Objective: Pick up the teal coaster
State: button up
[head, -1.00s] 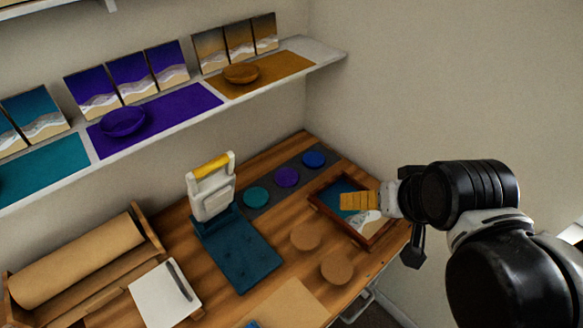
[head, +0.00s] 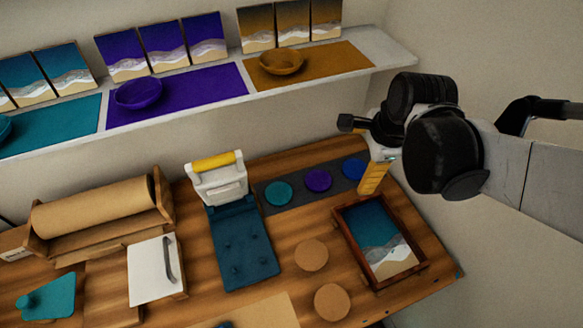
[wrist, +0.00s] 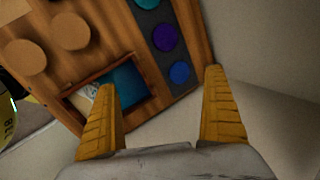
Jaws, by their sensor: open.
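The teal coaster (head: 278,193) is a round disc at the left end of a dark grey strip (head: 299,204) on the wooden table. A purple disc (head: 318,180) and a blue disc (head: 353,169) lie to its right on the same strip. My gripper (head: 370,190) is above the right end of the strip, fingers pointing down, right of the teal coaster and apart from it. In the wrist view my gripper (wrist: 160,78) is open with nothing between its yellow fingers. The teal coaster (wrist: 147,4) shows there partly, cut by the top edge.
A framed wave picture tray (head: 425,262) lies at the right, with two cork discs (head: 311,255) (head: 332,302) to its left. A teal press with a yellow handle (head: 240,250) stands left of the strip. A wall shelf (head: 240,100) with bowls and pictures runs above the table.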

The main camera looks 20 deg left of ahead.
jog(key=a+f+m+g, duration=0.1)
jog(key=a+f+m, duration=0.35)
jog(key=a, duration=0.45)
jog(key=m+g, duration=0.2)
jog(key=m, duration=0.2)
send_near(279, 192)
jog(key=x, duration=0.1)
jog(key=b+x, duration=0.2)
jog(key=x, duration=0.1)
jog(key=shift+s+d, duration=0.1)
jog(key=shift+s, duration=0.25)
jog(key=b+x, duration=0.1)
jog(key=x, duration=0.1)
jog(key=b+x, duration=0.2)
jog(key=x, duration=0.1)
jog(key=shift+w+f, duration=0.3)
jog(key=shift+r, duration=0.1)
jog(key=c, duration=1.4)
